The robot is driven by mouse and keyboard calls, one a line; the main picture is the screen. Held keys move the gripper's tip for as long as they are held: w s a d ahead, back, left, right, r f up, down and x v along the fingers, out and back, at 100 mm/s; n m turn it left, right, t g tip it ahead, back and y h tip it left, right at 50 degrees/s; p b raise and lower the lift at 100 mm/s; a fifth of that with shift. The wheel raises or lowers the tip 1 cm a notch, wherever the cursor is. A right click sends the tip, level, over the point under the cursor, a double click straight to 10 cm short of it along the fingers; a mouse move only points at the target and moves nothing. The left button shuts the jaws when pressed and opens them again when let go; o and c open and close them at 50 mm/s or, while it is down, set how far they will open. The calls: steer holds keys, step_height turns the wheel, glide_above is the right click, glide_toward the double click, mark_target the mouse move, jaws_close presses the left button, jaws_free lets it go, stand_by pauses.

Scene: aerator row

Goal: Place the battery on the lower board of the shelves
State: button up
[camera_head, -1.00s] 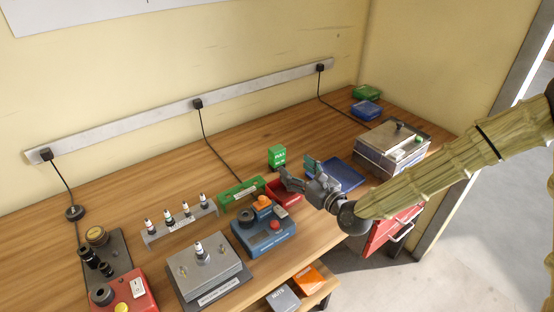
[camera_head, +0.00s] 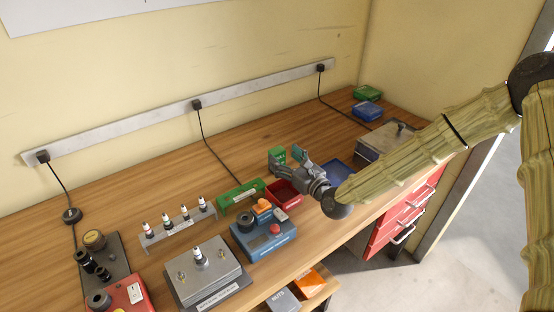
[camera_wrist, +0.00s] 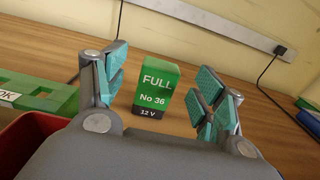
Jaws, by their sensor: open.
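The battery is a green box (camera_wrist: 155,85) with a dark base, marked FULL, No 36 and 12 V. It stands upright on the wooden bench, and in the head view it shows partly behind my gripper (camera_head: 288,157). In the wrist view my gripper (camera_wrist: 163,88) is open, its teal-padded fingers on either side of the battery with a gap at both sides. I cannot tell how deep the battery lies between the fingers. A low wooden board (camera_head: 325,291) under the bench front shows at the picture's bottom; most of the shelves is out of view.
A red bin (camera_head: 284,194) and a green holder (camera_head: 241,195) stand close left of my gripper. A blue device (camera_head: 264,241) is nearer the front. Grey (camera_head: 283,299) and orange (camera_head: 306,281) boxes occupy the low board. Bench behind the battery is clear.

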mark_target(280, 153)
steer(key=shift+p+x, duration=0.65)
steer(key=shift+x, duration=0.55)
steer(key=shift+p+x, duration=0.45)
steer(key=shift+x, duration=0.9)
steer(key=shift+w+d, duration=0.1)
steer(key=shift+d, duration=0.05)
steer(key=c, duration=1.5)
